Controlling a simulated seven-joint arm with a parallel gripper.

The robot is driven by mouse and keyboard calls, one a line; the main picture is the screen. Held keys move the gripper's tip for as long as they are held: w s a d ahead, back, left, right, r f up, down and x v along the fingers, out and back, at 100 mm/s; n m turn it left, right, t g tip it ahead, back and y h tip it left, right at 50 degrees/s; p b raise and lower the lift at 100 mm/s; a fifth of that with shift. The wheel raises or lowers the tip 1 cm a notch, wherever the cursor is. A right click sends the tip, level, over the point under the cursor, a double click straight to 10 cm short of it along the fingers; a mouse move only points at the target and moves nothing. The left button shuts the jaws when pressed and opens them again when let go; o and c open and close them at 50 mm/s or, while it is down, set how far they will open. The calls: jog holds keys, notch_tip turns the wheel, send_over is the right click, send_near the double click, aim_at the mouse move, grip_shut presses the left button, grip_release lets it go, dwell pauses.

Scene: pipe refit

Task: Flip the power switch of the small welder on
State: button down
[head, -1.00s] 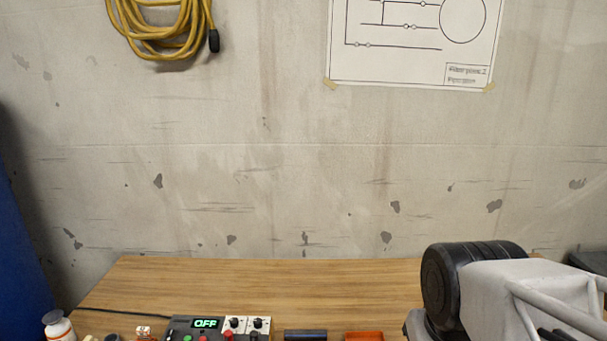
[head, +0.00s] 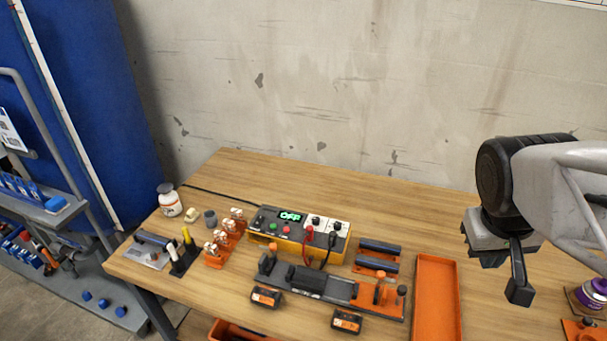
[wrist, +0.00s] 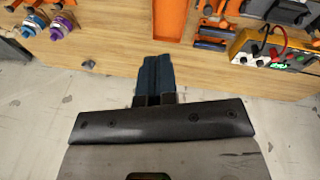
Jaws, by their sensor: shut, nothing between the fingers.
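The small welder (head: 295,236) is a yellow and grey box on the wooden table, left of my gripper. Its green display (head: 290,216) reads OFF. A green button and a red button sit below the display, and a white panel with black knobs is at its right. I cannot tell which part is the power switch. The welder also shows at the right of the wrist view (wrist: 247,47). My gripper (head: 519,291) is shut and empty, well to the right of the welder and apart from it. Its closed dark fingers (wrist: 157,70) show in the wrist view.
In front of the welder lie a dark fixture rail (head: 325,284) and orange-black blocks. Orange clamps (head: 222,245) stand to its left, dark tubes (head: 380,247) to its right. An orange tray (head: 437,300) lies between welder and gripper. A concrete wall (head: 330,90) rises behind the table.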

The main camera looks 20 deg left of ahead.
jog(key=w+a+f+n+h, duration=0.2)
jog(key=w+a+n, duration=0.3)
jog(key=w+a, duration=0.6)
jog(key=n+t, duration=0.8)
jog(key=n, duration=0.6)
send_over(259, 222)
jog(key=s, duration=0.1)
notch_tip(259, 222, down, 14)
jog(key=shift+s+f, duration=0.2)
jog(key=shift+f, duration=0.1)
jog(key=shift+w+f, duration=0.2)
jog(key=shift+f, duration=1.2)
jog(key=shift+w+f, duration=0.25)
jog(key=shift+f, duration=1.15)
jog(key=shift+w+f, duration=0.2)
jog(key=shift+f, duration=1.2)
jog(key=shift+f, duration=0.6)
jog(key=shift+r, duration=0.1)
